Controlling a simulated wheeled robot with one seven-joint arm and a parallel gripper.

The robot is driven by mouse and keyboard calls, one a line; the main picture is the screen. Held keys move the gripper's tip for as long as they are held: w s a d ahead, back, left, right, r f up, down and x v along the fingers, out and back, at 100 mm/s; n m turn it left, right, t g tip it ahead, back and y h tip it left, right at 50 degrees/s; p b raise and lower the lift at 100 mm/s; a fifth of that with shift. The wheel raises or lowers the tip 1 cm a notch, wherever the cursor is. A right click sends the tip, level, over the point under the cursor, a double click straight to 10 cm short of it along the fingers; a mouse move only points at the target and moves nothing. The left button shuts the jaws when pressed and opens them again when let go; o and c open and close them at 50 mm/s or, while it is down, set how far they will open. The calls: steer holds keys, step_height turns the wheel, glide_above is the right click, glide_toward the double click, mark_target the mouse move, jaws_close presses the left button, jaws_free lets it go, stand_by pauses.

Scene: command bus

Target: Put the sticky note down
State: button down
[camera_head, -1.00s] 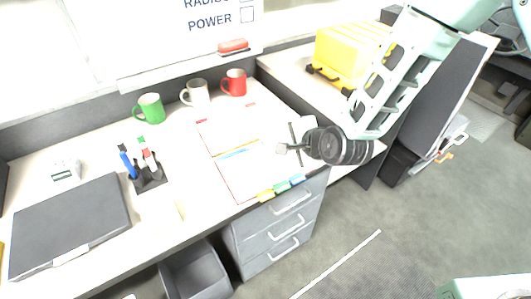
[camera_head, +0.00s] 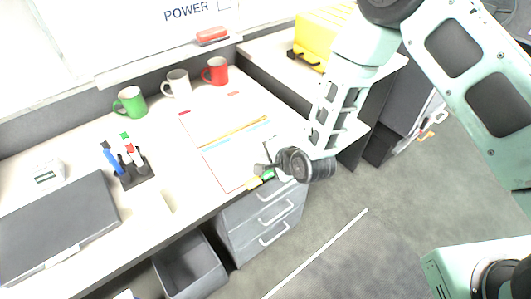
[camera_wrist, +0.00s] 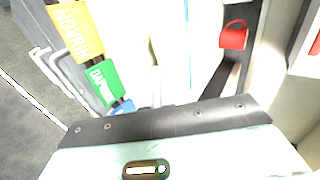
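My gripper (camera_head: 262,168) is over the front edge of the desk, beside the coloured tabs. Its fingertips are small and dark in the head view, and I cannot tell whether they are open or shut or hold anything. In the wrist view the dark gripper body fills the bottom, and a thin pale strip stands above its middle. No sticky note is clear in the gripper. A small pale yellow piece (camera_head: 165,203), possibly a sticky note, is at the desk's front edge. Orange (camera_wrist: 75,28) and green (camera_wrist: 104,82) lettered tabs lie left of the gripper in the wrist view.
The white desk (camera_head: 90,160) holds a black laptop (camera_head: 55,225), a marker holder (camera_head: 135,176), and green (camera_head: 131,103), white (camera_head: 178,84) and red (camera_head: 216,71) mugs. A paper sheet (camera_head: 225,130) lies in the middle. Drawers (camera_head: 265,222) and a grey bin (camera_head: 190,268) stand below.

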steer(key=shift+f, duration=0.1)
steer(key=c, duration=1.8)
jaws_free()
steer(key=shift+o, duration=0.2)
steer(key=s+d+r+n+g+h+b, duration=0.1)
steer(key=s+d+r+n+g, duration=0.3)
steer(key=s+r+n, duration=0.5)
steer(key=s+d+r+n+g+h+b, duration=0.1)
steer(key=s+d+r+n+g+h, duration=0.3)
steer(key=s+r, duration=1)
steer(key=s+d+n+g, duration=0.1)
steer(key=s+d+n, duration=0.2)
steer(key=s+n, duration=0.1)
steer(key=shift+s+d+r+n, duration=0.2)
steer(key=shift+s+n, duration=0.1)
steer(key=shift+n, duration=0.6)
